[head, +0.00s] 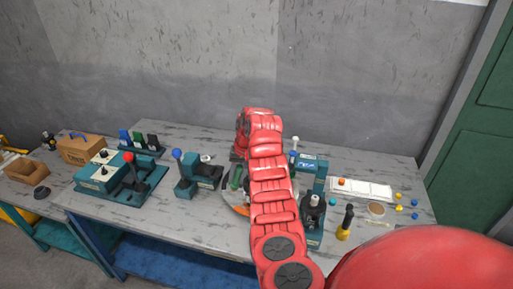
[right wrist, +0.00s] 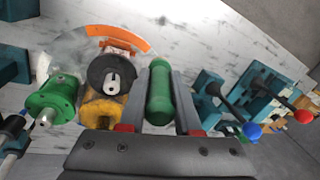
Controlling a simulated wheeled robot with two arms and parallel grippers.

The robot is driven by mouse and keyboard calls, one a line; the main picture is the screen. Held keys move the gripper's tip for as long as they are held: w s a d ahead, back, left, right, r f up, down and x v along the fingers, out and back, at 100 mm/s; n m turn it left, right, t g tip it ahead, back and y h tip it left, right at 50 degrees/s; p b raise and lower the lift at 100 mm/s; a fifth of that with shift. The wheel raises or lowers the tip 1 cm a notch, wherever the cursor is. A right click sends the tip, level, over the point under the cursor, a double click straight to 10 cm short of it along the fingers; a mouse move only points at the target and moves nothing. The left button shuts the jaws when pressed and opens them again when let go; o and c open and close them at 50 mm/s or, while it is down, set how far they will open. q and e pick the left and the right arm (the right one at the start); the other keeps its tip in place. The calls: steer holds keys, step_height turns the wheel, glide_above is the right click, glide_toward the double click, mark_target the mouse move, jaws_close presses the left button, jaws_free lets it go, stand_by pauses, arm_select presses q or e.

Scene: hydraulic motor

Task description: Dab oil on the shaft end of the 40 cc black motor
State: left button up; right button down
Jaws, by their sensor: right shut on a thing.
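My right gripper (right wrist: 160,74) is shut on a green cylinder (right wrist: 160,98), which sits between its two fingers in the right wrist view. Left of it is a black round body with a pale shaft end (right wrist: 112,84), close beside the left finger; I cannot read a size on it. A yellow body (right wrist: 104,110) shows just below the black one. A green motor with a silver shaft end (right wrist: 51,98) is further left. In the head view my red right arm covers most of this spot. My left gripper is not in view.
A round clear tray with an orange band (right wrist: 128,36) lies around the motors. Teal lever stands (head: 185,180) are left of my arm.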

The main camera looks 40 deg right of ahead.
steer(key=d+r+h+p, duration=0.1)
steer(key=d+r+p, duration=0.2)
steer(key=d+r, duration=0.55)
steer(key=f, duration=0.3)
steer(key=s+f+p, duration=0.1)
steer(key=shift+a+f, duration=0.3)
steer(key=shift+a, duration=0.05)
steer(key=shift+w+f, duration=0.1)
steer(key=shift+f, duration=0.7)
steer(key=shift+f+b, duration=0.35)
steer(key=shift+f, duration=0.15)
steer(key=shift+a+b, duration=0.1)
steer(key=shift+b, duration=0.25)
stand_by(1.4)
